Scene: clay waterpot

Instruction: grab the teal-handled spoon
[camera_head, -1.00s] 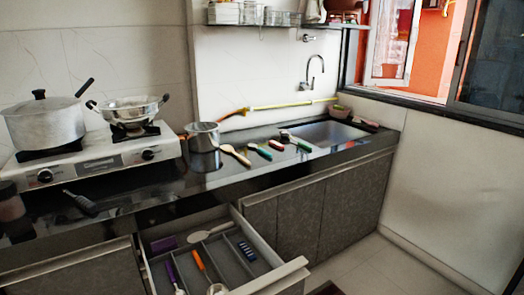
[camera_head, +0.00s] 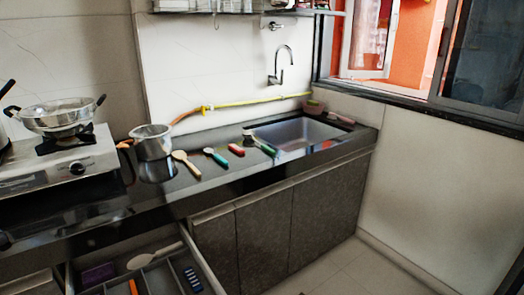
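The teal-handled spoon (camera_head: 216,157) lies on the dark counter (camera_head: 170,192), between a wooden spoon (camera_head: 187,164) on its left and a red-handled utensil (camera_head: 236,150) on its right. A green-handled brush or utensil (camera_head: 262,147) lies farther right, beside the sink. Nothing covers the teal-handled spoon. My gripper is not in view.
A steel pot (camera_head: 152,142) stands left of the spoons, and a stove (camera_head: 60,160) with a pan (camera_head: 60,117) is farther left. The sink (camera_head: 295,138) is at right. An open drawer (camera_head: 205,262) juts out below the counter at left. The floor (camera_head: 325,268) at right is clear.

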